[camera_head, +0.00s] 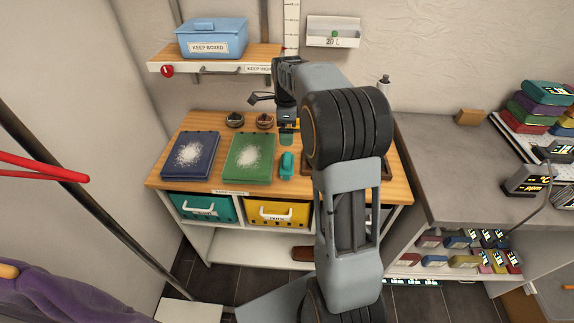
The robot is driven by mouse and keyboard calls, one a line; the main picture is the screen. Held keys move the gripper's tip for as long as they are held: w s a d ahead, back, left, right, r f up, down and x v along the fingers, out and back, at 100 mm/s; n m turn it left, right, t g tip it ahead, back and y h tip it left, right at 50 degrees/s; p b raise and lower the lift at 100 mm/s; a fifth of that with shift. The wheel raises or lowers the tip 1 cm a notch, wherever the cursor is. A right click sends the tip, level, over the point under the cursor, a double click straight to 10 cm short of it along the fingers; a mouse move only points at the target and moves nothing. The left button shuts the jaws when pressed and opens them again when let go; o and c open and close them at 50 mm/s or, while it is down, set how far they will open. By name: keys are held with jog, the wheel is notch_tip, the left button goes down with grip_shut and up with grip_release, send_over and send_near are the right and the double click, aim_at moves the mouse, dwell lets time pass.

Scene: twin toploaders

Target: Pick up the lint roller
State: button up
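A small teal object (287,164) lies on the wooden worktop (205,122), just right of the green board. It may be the lint roller, but it is too small to be sure. A green piece (287,139) shows behind it, directly below my gripper; I cannot tell whether the two are one thing. My gripper (288,124) points down over the back of the worktop, above the green piece. Its fingers are too small and dark to show whether they are open or shut, or touching anything. My arm hides the right part of the worktop.
A navy board (190,172) and a green board (236,176), each with white fluff, lie to the left. Two small brown bowls (235,120) (265,121) stand behind. A shelf with a blue box (212,32) hangs above. A grey counter (440,160) adjoins on the right.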

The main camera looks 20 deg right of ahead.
aim_at(287, 157)
notch_tip(287, 157, down, 8)
jog(key=shift+w, duration=0.1)
jog(key=shift+f+p, duration=0.7)
jog(key=shift+f, duration=2)
jog(key=shift+c, duration=0.3)
jog(key=c, duration=1)
jog(key=shift+c, duration=0.2)
jog(key=shift+r, duration=0.15)
